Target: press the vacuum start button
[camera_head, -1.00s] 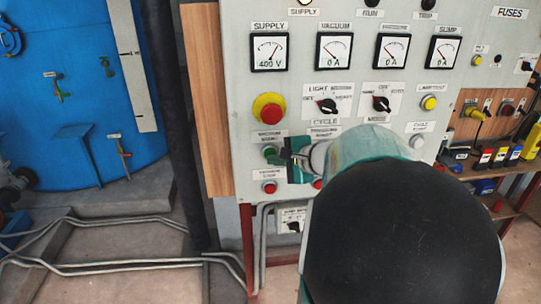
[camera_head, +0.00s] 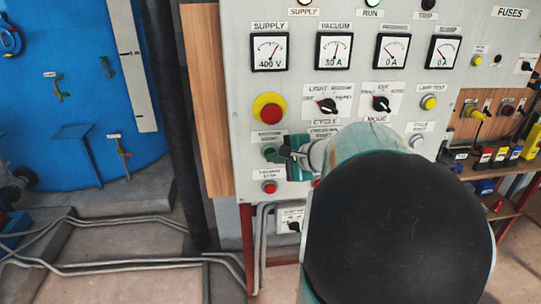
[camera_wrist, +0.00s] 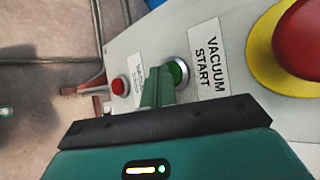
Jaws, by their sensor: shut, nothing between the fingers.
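The vacuum start button (camera_head: 269,152) is green in a silver ring, on the grey control panel, and its "VACUUM START" label (camera_wrist: 207,67) shows in the wrist view. The button also shows in the wrist view (camera_wrist: 180,72), partly hidden behind my fingers. My gripper (camera_head: 284,152) is shut and empty, its fingertips at the button; I cannot tell whether they still touch it. The gripper also shows in the wrist view (camera_wrist: 158,85). The vacuum gauge (camera_head: 334,50) reads above zero, and the green RUN lamp (camera_head: 371,3) is lit.
A red vacuum stop button (camera_head: 269,187) sits just below the green one. A red mushroom button on a yellow ring (camera_head: 268,108) sits above it. A dark vertical pipe (camera_head: 175,130) and a blue tank (camera_head: 70,90) stand to the left.

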